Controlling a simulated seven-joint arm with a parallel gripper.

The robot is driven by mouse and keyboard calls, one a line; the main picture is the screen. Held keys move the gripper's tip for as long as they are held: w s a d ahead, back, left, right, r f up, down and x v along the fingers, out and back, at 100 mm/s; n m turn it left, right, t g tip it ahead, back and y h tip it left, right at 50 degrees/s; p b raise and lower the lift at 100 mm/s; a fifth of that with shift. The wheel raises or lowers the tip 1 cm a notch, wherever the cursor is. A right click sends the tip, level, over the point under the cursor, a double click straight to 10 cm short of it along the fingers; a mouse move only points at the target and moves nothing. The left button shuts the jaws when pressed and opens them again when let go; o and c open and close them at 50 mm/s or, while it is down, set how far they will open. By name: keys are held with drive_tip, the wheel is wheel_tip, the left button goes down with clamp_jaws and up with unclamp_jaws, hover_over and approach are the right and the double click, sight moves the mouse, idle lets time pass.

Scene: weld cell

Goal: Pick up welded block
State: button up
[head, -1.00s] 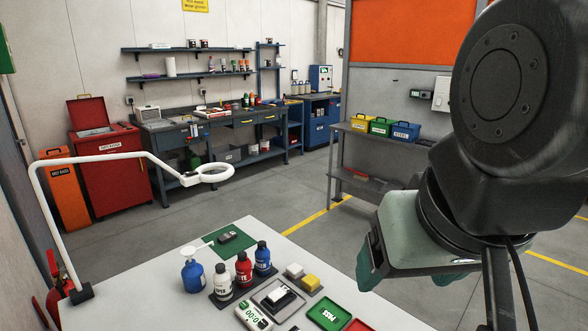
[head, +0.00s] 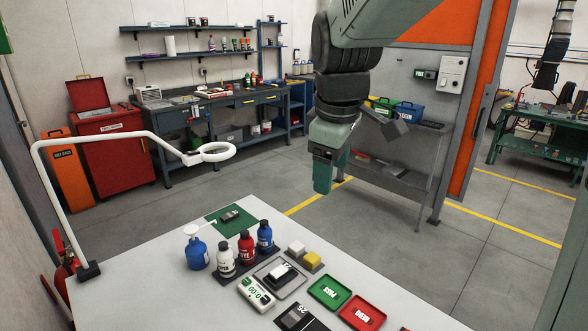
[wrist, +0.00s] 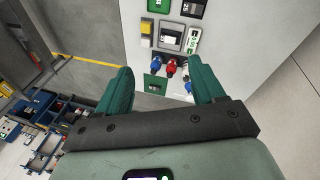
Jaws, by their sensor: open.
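A small dark grey metal block (head: 229,216) lies on a green mat (head: 238,228) at the far left of the white table; it looks like the welded block. In the wrist view the mat (wrist: 149,80) shows between my fingers with the block (wrist: 155,87) on it, small and far off. A black piece with a white top (head: 281,271) sits on a grey plate nearer the front. My gripper (head: 322,190) hangs high beyond the table's right side, apart from everything. In the wrist view its two green fingers (wrist: 163,88) are spread and empty.
A white ring lamp (head: 215,152) overhangs the table's far left. Green (head: 330,292) and red (head: 362,313) trays lie at the front right.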

drive_tip(key=w+a+f+n+g, duration=0.1)
drive_tip(key=w+a+f+n, duration=0.25)
drive_tip(key=w+f, duration=0.3)
drive_tip(key=n+g, duration=0.2)
drive_tip(key=n, duration=0.9)
hover_over(281, 270)
wheel_tip(281, 270, down, 29)
drive_tip(key=shift+w+r, duration=0.1)
wheel_tip(281, 270, down, 6)
drive_tip(key=shift+r, duration=0.15)
clamp_jaws()
